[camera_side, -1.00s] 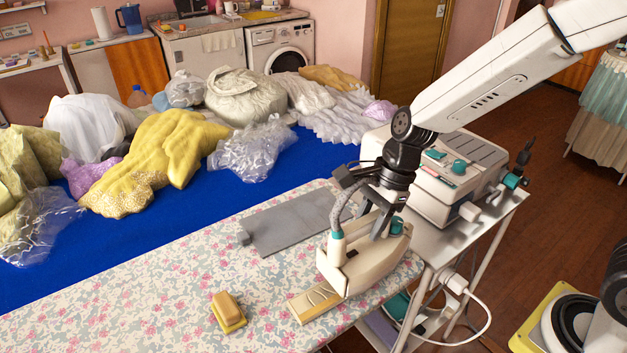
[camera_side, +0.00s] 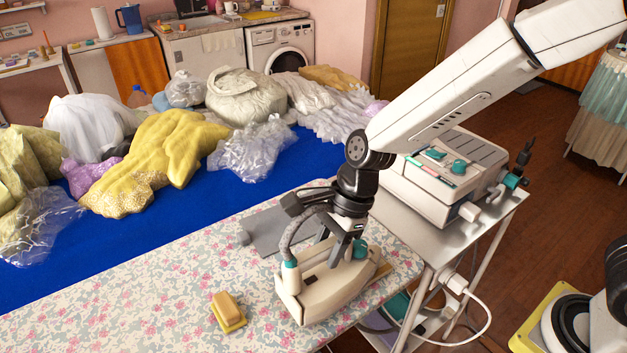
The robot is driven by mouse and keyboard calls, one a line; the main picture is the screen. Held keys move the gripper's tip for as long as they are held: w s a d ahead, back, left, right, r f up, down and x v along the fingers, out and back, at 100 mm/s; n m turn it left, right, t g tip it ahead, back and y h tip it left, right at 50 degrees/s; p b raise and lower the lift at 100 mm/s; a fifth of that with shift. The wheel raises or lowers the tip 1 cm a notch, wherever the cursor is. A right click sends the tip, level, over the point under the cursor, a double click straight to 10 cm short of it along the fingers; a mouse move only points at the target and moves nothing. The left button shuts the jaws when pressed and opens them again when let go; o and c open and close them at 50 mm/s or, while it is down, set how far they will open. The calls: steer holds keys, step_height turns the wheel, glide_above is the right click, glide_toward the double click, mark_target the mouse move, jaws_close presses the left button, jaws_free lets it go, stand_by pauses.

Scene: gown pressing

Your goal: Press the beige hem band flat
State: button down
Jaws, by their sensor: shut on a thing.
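My gripper (camera_side: 347,244) is shut on the handle of a cream-coloured iron (camera_side: 318,292) with teal parts and a grey hose. The beige hem band (camera_side: 382,271) lies mostly hidden under the iron. Only a short strip of it shows at the iron's right, near the board's right end. I cannot see whether the hidden part is flat.
A beige block on a yellow base (camera_side: 228,312) sits on the board left of the iron. A grey sheet (camera_side: 270,230) lies behind the iron. A steam station (camera_side: 450,175) stands on a metal trolley at right. Wrapped garments (camera_side: 165,150) cover the blue table behind.

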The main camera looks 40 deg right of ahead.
mark_target(351, 244)
steer(key=shift+w+a, duration=0.1)
steer(key=shift+a, duration=2.8)
steer(key=shift+f, duration=0.65)
steer(key=shift+d, duration=0.2)
steer(key=shift+d, duration=2.35)
steer(key=shift+d, duration=0.1)
steer(key=shift+d, duration=0.9)
steer(key=shift+s+d+f, duration=0.1)
steer(key=shift+s+d, duration=0.05)
steer(key=shift+d, duration=0.65)
steer(key=shift+s+d+f, duration=0.1)
steer(key=shift+d, duration=0.65)
